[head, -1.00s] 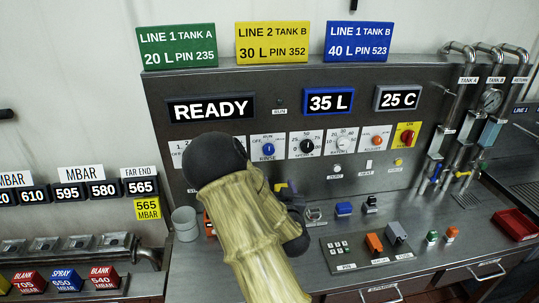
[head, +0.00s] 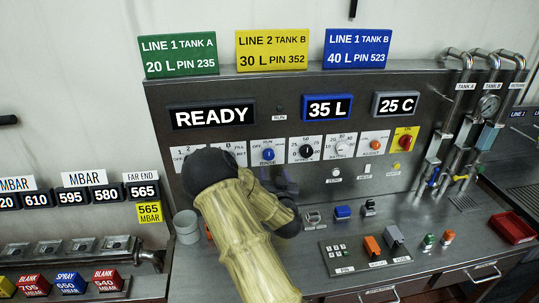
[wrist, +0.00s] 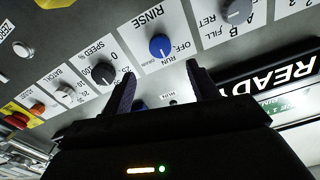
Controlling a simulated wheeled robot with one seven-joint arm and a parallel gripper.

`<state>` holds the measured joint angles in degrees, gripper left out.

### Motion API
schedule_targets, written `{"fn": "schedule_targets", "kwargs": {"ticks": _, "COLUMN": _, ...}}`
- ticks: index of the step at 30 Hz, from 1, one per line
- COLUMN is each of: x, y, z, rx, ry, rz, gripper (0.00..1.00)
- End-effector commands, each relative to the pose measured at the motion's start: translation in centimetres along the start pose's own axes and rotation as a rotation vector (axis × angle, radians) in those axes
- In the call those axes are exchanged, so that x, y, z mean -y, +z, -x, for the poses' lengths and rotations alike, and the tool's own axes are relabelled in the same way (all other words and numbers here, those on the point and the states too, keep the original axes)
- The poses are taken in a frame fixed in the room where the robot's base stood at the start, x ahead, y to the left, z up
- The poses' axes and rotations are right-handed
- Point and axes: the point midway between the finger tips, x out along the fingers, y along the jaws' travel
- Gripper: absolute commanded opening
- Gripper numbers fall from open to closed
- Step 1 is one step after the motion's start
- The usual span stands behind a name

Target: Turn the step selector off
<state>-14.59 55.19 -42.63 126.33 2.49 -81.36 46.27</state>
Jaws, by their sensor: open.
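The step selector's card (head: 178,154) looks to be the leftmost dial card on the panel, with "1" and "OFF" readable. Its knob is hidden behind my arm in the head view. In the wrist view, which is turned over, only a corner of a card with "2 3" (wrist: 291,6) shows at the top right, without its knob. My gripper (wrist: 162,84) is open and empty, its two dark fingers in front of the panel below the blue rinse knob (wrist: 161,46). In the head view my gripper's fingers (head: 281,181) are partly hidden by my arm.
The grey fill knob (wrist: 237,11) sits between the rinse knob and the "2 3" card. The black speed knob (wrist: 103,74) is on the other side. A grey cup (head: 187,226) stands on the bench at the left. A control box (head: 365,255) lies in front.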

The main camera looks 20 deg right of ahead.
Motion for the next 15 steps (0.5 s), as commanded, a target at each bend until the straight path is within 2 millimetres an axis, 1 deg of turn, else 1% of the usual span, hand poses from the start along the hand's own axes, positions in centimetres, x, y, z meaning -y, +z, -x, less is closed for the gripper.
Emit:
{"fn": "schedule_targets", "kwargs": {"ticks": 3, "x": 0.1, "y": -0.3, "z": -1.9, "rx": 0.0, "ry": -0.002, "rz": 0.0, "gripper": 0.59}}
{"fn": "schedule_targets", "kwargs": {"ticks": 15, "x": 0.1, "y": -0.2, "z": -7.6, "rx": 0.001, "ry": -0.003, "rz": 0.001, "gripper": 0.59}}
